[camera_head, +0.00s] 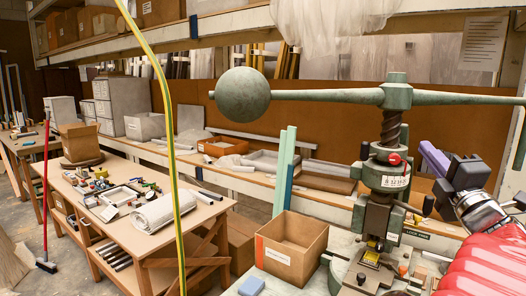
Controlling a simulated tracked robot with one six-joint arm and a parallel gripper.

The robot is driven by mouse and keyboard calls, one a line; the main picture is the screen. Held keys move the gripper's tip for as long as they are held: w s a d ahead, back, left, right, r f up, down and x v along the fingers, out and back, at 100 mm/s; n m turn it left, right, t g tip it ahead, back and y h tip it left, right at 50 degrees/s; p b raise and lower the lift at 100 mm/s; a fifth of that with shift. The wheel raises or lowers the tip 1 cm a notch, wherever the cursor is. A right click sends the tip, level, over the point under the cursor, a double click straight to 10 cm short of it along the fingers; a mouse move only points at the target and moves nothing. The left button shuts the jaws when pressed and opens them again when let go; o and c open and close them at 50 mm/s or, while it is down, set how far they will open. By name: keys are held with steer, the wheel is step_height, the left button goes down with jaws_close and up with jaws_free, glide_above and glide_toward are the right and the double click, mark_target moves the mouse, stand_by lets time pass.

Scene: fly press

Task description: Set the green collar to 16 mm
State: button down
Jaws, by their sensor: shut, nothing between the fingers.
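The grey-green fly press (386,182) stands at the right, with a brown threaded screw (391,128) rising from its head. A greenish ring (384,153) surrounds the screw's base; I cannot tell for sure that it is the green collar, and no millimetre reading is legible. A red knob (394,159) sits at the ring's right. My gripper (424,147) has purple fingers, shut and empty, pointing up-left toward the screw from the right of the press head. It appears apart from the press, though depth is hard to judge.
The press's long arm (315,95) with its ball weight (242,95) spans above my gripper. A cardboard box (291,248) stands left of the press base. A yellow-green strip (168,130) crosses the foreground. A cluttered table (150,243) is at left.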

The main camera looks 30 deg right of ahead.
mark_target(364, 152)
steer(key=a+f+n+y, duration=0.2)
steer(key=n+y, duration=0.1)
steer(key=n, duration=0.7)
steer(key=w+a+f+n+g+y, duration=0.1)
steer(key=a+f+n+y, duration=0.1)
steer(key=n, duration=0.8)
steer(key=shift+a+f+y, duration=0.15)
steer(key=shift+f+y, duration=0.05)
steer(key=shift+y, duration=0.2)
steer(key=shift+w, duration=0.2)
steer(key=x, duration=1.3)
steer(key=shift+w+d+f, duration=0.15)
steer(key=shift+w+d, duration=0.1)
steer(key=shift+w, duration=0.2)
steer(key=shift+w+a, duration=0.2)
steer(key=shift+w, duration=0.4)
